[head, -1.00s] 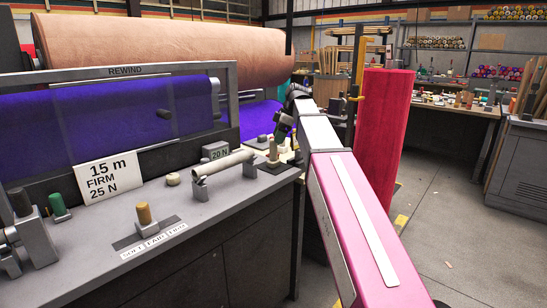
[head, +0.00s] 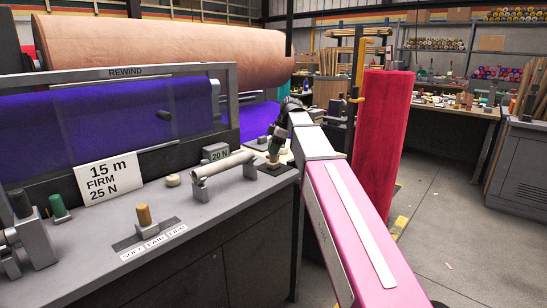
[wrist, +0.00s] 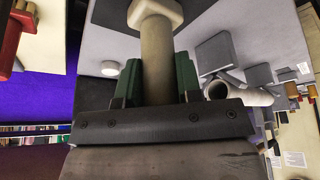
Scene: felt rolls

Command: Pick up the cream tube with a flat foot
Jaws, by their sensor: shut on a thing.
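The cream tube (wrist: 157,65) stands out between my gripper's green fingers, with its wider squared foot (wrist: 155,12) at the far end in the wrist view. My gripper (wrist: 156,82) is shut on it, one finger on each side. In the head view my gripper (head: 275,148) is at the back right of the grey bench, over the dark plate. The tube is mostly hidden there by the gripper, and only a small pale part shows low down. I cannot tell whether the foot touches the plate.
A long cream roll (head: 224,165) lies on grey supports just left of my gripper. A round cream disc (head: 173,180), the 20 N block (head: 215,152) and a brass-coloured knob (head: 144,214) are also on the bench (head: 205,208). A red roll (head: 383,135) stands right of my arm.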

